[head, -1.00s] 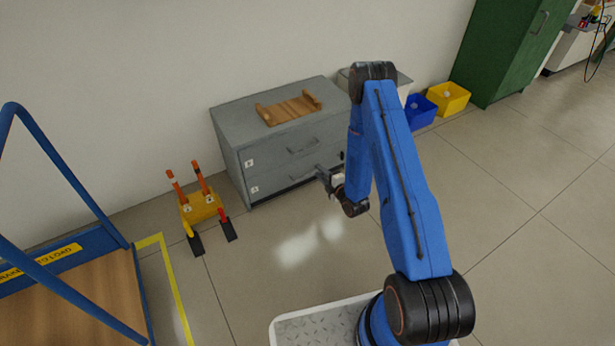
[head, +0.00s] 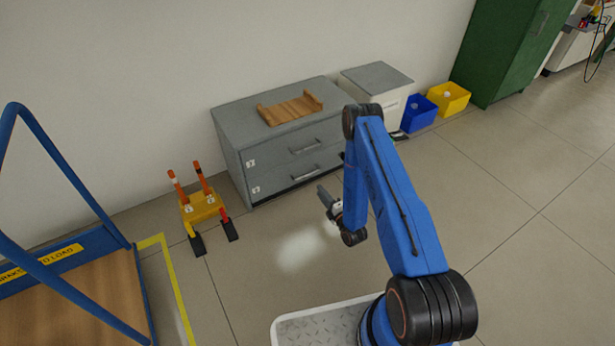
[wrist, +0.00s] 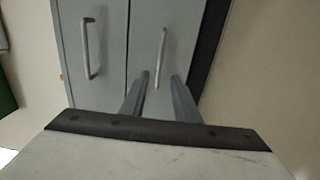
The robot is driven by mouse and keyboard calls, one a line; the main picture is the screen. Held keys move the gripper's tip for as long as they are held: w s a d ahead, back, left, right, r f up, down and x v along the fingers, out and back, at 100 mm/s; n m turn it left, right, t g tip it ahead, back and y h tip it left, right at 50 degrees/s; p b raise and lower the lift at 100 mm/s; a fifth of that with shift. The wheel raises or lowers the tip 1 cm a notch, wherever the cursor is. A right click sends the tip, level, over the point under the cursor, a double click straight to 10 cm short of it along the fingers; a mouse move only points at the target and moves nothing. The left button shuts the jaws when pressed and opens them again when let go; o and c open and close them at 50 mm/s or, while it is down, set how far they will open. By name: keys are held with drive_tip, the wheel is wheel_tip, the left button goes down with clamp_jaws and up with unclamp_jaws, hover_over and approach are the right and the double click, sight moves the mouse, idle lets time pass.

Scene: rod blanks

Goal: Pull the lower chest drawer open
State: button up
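The grey chest (head: 226,150) stands against the wall in the head view, with two drawers, one above the other. The lower drawer (head: 275,182) looks closed, flush with the front, and its bar handle (head: 305,173) is in plain view. In the wrist view the lower drawer's handle (wrist: 161,58) lies ahead of and between the fingertips. The upper drawer's handle (wrist: 88,48) is to its left. My gripper (wrist: 160,78) is open and empty, its two fingers apart. In the head view my gripper (head: 322,191) is in front of the chest, apart from the handle.
A wooden cradle (head: 290,108) sits on the chest top. A yellow stand (head: 200,207) with orange posts is on the floor at left. A white cabinet (head: 391,105), a blue bin (head: 418,114) and a yellow bin (head: 449,98) are at right. Floor before the chest is clear.

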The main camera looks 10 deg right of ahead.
sight(307, 175)
drive_tip(key=x, duration=1.3)
drive_tip(key=shift+w, duration=0.1)
clamp_jaws()
